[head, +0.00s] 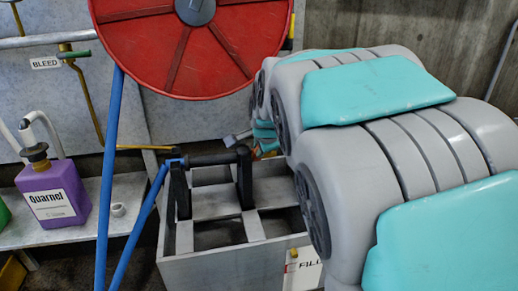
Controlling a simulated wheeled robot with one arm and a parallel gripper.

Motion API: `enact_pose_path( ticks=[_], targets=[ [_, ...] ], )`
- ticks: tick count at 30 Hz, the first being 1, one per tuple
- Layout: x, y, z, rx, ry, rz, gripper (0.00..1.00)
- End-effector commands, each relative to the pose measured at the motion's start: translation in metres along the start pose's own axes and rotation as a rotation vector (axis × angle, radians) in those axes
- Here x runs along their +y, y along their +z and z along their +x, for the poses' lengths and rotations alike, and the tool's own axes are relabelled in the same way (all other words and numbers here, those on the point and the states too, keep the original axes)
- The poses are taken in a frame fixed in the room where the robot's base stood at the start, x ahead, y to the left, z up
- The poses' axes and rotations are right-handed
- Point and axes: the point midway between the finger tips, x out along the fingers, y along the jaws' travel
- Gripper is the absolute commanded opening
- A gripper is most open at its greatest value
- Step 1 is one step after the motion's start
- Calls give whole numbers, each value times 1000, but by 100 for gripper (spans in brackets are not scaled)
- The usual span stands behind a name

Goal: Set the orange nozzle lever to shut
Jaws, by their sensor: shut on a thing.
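The black nozzle (208,158) lies level across two dark upright supports. A blue hose joins its left end. A small piece of the orange lever (261,152) shows at the nozzle's right end, beside my gripper (252,142). My gripper is shut on the orange lever; its fingertips are small in view and partly hidden behind my arm. The lever's exact angle cannot be made out.
A red hose reel (190,45) hangs above the nozzle. A grey open-topped metal frame (215,272) stands below it. On the left, a shelf (115,232) holds a purple Quarnel jug (55,192). A BLEED label (45,63) hangs near brass pipes.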

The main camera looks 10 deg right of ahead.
Motion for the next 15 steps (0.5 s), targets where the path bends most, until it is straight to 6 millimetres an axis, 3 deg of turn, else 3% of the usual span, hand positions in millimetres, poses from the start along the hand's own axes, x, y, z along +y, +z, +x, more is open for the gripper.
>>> enact_pose_path(
  ticks=[5,6,13,15],
  targets=[
    [0,0,0,-1,2,0,0],
    [0,0,0,-1,2,0,20],
    [0,0,0,-1,2,0,46],
    [0,0,0,-1,1,0,48]
  ],
)
